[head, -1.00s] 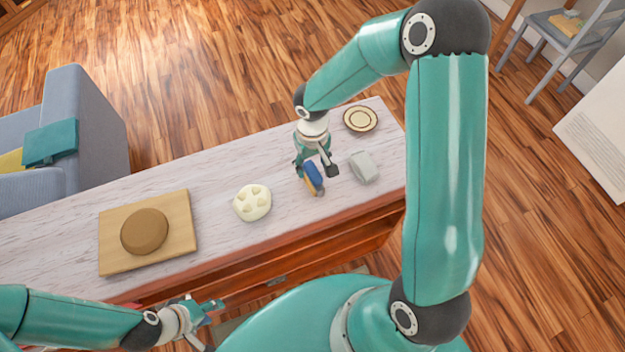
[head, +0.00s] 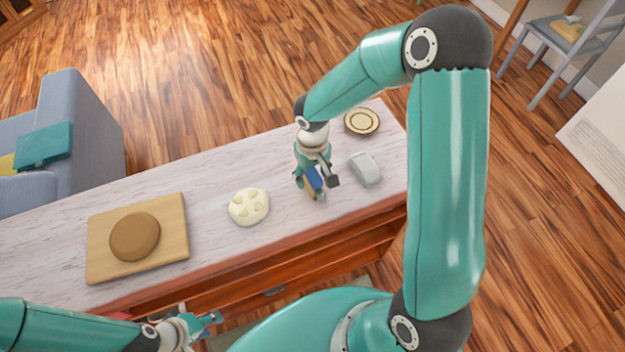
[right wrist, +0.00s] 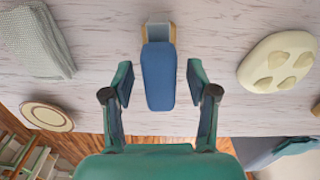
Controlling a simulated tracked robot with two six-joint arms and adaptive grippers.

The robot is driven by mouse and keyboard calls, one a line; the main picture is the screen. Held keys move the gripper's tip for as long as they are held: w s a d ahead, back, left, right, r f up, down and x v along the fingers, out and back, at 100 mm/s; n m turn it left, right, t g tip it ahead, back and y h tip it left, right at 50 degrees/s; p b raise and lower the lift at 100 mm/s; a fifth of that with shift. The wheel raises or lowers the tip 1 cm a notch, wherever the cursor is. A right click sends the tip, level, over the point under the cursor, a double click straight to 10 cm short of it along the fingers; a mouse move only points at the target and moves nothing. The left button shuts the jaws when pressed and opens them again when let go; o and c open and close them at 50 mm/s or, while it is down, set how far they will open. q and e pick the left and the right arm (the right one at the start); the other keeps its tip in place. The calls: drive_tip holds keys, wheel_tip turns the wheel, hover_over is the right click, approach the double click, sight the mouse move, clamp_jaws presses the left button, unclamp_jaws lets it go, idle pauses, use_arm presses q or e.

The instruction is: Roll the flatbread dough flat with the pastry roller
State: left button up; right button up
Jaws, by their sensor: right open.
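The flatbread dough (head: 135,237) is a thick brown disc on a wooden board (head: 176,215) at the left of the counter. The pastry roller (head: 313,182) lies towards the counter's right part; its blue handle (right wrist: 160,82) and a tan and grey end (right wrist: 158,31) show in the right wrist view. My right gripper (head: 317,182) is open above the roller. In the right wrist view my right gripper (right wrist: 160,88) has one finger on each side of the blue handle, with gaps between. My left gripper (head: 200,318) is low at the counter's front, away from the dough; its jaw state is unclear.
A pale round bread-like piece (head: 249,207) with raised bumps lies between the board and the roller. A grey folded cloth-like item (head: 365,169) lies right of the roller. A round plate (head: 362,121) sits at the back right corner. Bare counter lies behind the pale piece.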

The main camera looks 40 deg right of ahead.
drive_tip(key=shift+b, duration=0.55)
idle(0.4)
clamp_jaws()
idle(0.3)
drive_tip(key=shift+r, duration=0.1)
drive_tip(key=shift+r+p, duration=0.6)
drive_tip(key=shift+r, duration=0.35)
drive_tip(key=shift+r+p, duration=1.6)
drive_tip(key=shift+r, duration=0.9)
